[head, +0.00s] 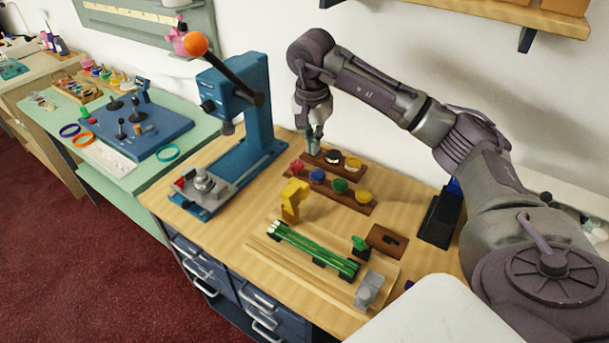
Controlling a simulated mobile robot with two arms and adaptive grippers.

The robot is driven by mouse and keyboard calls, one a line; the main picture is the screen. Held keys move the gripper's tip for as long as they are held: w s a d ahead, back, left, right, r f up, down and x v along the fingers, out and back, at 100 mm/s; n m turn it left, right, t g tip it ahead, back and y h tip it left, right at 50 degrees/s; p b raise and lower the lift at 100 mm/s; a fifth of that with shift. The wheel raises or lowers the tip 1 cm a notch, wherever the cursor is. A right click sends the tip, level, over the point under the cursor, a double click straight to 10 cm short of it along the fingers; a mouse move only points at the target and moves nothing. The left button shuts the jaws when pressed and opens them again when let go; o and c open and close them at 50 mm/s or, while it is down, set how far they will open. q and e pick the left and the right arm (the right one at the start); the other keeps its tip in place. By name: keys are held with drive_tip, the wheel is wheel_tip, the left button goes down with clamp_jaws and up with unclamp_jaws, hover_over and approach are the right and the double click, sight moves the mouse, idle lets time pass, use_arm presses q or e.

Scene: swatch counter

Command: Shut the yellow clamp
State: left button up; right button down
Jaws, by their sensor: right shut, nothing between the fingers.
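A yellow clamp (292,199) stands upright on the wooden bench, at the left back corner of a pale board. Its upper part leans out to the right at the top; I cannot tell how far it is closed. My right gripper (315,145) points down above the rack of coloured jars, behind and above the clamp and apart from it. Its fingers are together and hold nothing. My left gripper does not show.
A blue press (245,110) with an orange-knobbed lever stands left of the clamp. Jar racks (345,198) lie behind it. Green rods (315,250) lie on the pale board (285,268) in front. A brown block (387,240), grey block (369,290) and black holder (438,218) stand right.

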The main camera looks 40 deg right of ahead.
sight(292, 197)
use_arm(q)
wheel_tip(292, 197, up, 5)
drive_tip(key=p, duration=0.5)
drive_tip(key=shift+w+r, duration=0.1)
use_arm(e)
wheel_tip(292, 197, down, 9)
drive_tip(key=a, duration=0.2)
drive_tip(key=shift+s+a+f, duration=0.2)
drive_tip(key=shift+s+a, duration=0.15)
drive_tip(key=shift+s, duration=0.05)
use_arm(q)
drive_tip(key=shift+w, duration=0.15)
use_arm(e)
drive_tip(key=shift+d, duration=0.1)
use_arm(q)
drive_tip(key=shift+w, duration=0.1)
